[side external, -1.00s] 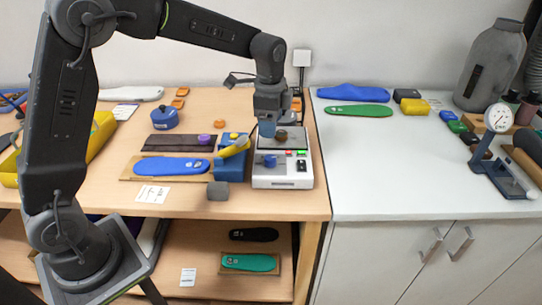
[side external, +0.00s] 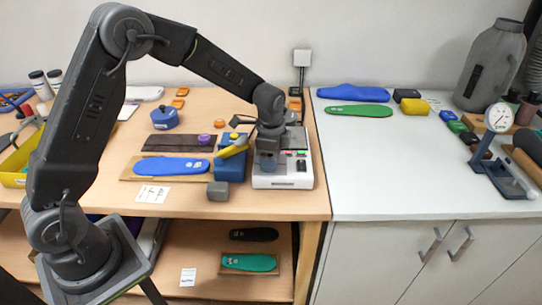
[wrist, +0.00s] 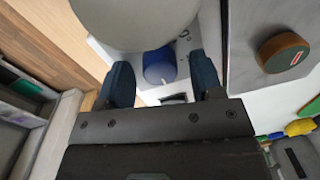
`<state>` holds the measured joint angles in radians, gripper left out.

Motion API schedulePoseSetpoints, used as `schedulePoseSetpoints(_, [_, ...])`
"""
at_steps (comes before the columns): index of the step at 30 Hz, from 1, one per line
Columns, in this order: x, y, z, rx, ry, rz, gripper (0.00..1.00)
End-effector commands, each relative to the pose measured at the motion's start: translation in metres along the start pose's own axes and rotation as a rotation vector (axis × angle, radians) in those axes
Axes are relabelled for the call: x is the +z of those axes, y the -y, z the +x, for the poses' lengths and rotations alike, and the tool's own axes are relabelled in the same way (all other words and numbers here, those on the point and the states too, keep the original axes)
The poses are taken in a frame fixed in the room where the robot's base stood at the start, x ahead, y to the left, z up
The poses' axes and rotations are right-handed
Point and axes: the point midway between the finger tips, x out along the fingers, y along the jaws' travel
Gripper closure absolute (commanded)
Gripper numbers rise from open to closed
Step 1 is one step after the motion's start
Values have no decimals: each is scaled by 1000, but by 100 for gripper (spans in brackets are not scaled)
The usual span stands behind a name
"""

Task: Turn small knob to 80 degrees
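The machine (side external: 283,183) is a pale box at the right end of the wooden table. Its small blue knob (wrist: 160,66) shows in the wrist view between the two dark blue fingers of my gripper (wrist: 164,80). Gaps show on both sides, so the gripper looks open and not touching the knob. In the side view my gripper (side external: 267,162) is low over the machine's front left and hides most of the knob. A larger brown knob (wrist: 283,52) with a red mark sits on a grey plate to the right. The blue knob's angle cannot be read.
A blue block (side external: 229,169) with a yellow-handled tool (side external: 233,151) stands close left of the machine. A black switch (side external: 302,166) and red and green buttons are on the machine. A large pale round object (wrist: 135,18) partly covers the wrist view's top.

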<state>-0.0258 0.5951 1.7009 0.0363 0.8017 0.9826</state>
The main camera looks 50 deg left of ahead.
Motion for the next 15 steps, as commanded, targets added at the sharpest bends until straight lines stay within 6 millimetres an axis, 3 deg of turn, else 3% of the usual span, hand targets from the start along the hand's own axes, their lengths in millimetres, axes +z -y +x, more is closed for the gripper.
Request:
schedulePoseSetpoints(2, [0,0,0,0,0,0,46])
schedulePoseSetpoints(15, [0,0,-1,-1,0,0,88])
